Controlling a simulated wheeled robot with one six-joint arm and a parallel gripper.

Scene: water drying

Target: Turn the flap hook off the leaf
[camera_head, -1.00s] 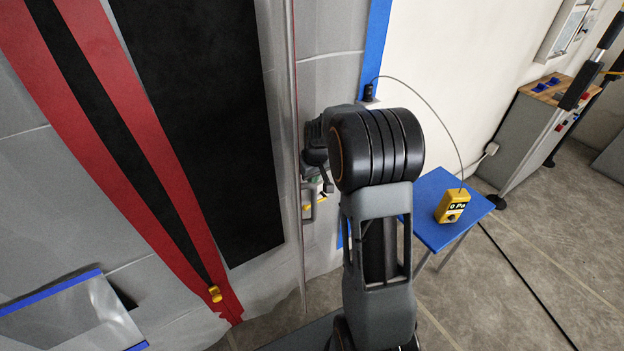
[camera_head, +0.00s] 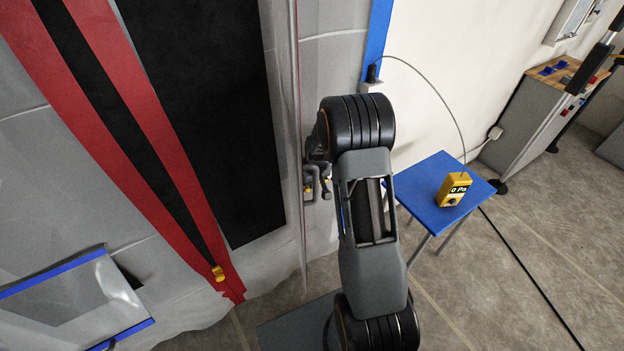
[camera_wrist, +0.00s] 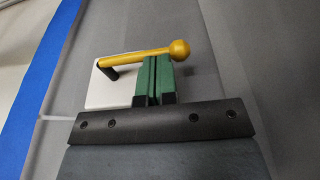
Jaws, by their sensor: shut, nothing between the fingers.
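The flap hook is a yellow bar (camera_wrist: 140,55) with a ball end, in the wrist view. It is mounted by a black pivot on a white plate (camera_wrist: 115,90) and lies nearly level, ball to the right. My gripper (camera_wrist: 153,62) has green fingers pressed together with nothing between them. Their tips are at the bar, between pivot and ball; I cannot tell whether they touch it. The leaf appears to be the grey sheet surface (camera_wrist: 225,75) behind.
A blue table (camera_head: 425,190) with a yellow meter (camera_head: 453,189) stands right of my arm, a cable rising from the meter to the wall. A wood-topped cabinet (camera_head: 560,80) is farther right. A red-bordered black strip hangs on the grey sheeting at left.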

